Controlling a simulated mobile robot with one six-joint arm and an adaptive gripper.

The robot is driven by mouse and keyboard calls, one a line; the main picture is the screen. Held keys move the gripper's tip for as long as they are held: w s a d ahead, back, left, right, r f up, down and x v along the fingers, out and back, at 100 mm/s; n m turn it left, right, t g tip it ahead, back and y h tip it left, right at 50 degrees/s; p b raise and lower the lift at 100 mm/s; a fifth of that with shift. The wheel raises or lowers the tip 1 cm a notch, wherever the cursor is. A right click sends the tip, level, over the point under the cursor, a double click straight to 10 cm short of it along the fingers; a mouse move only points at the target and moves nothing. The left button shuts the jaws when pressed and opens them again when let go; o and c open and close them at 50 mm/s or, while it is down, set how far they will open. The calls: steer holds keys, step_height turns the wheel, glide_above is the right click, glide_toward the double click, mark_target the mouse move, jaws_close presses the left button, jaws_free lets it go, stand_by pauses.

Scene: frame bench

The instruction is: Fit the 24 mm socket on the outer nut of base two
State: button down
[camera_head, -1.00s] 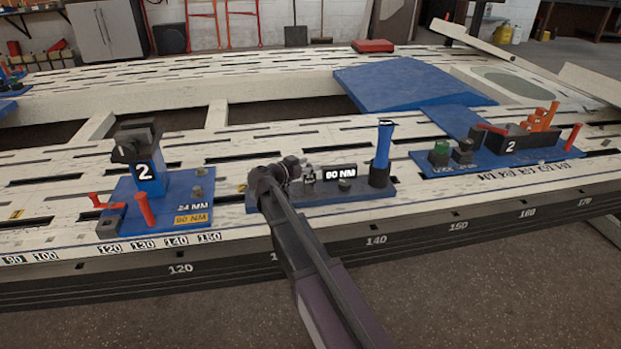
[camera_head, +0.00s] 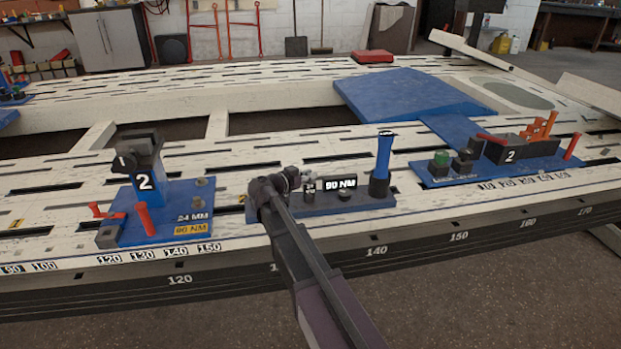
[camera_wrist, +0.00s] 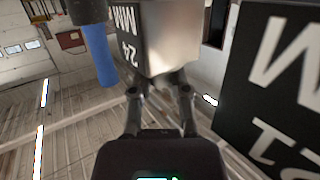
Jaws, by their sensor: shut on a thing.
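In the wrist view my gripper (camera_wrist: 160,88) is shut on the 24 mm socket (camera_wrist: 172,42), a metallic piece with a white "24 MM" label. In the head view my gripper (camera_head: 293,180) is at the left end of the blue tool holder (camera_head: 345,206); the held socket is hard to make out there.
A blue upright handle (camera_head: 383,158) stands at the holder's right end, also showing in the wrist view (camera_wrist: 100,55). A dark labelled block (camera_wrist: 275,85) is close on the right there. Another blue plate marked "2" (camera_head: 470,175) lies right. Red handles (camera_head: 145,218) rise by base two.

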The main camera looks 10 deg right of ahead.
steer(key=shift+r+p, duration=1.35)
steer(key=shift+r, duration=0.1)
steer(key=s+a+r+p, duration=0.1)
steer(key=s+a, duration=0.1)
steer(key=s, duration=0.5)
steer(key=s+a+r+p, duration=0.1)
steer(key=s+a, duration=0.2)
steer(key=s, duration=0.5)
steer(key=shift+a, duration=0.35)
step_height(320, 180, up, 10)
steer(key=p, duration=1)
steer(key=shift+r, duration=0.15)
steer(key=shift+a, duration=0.15)
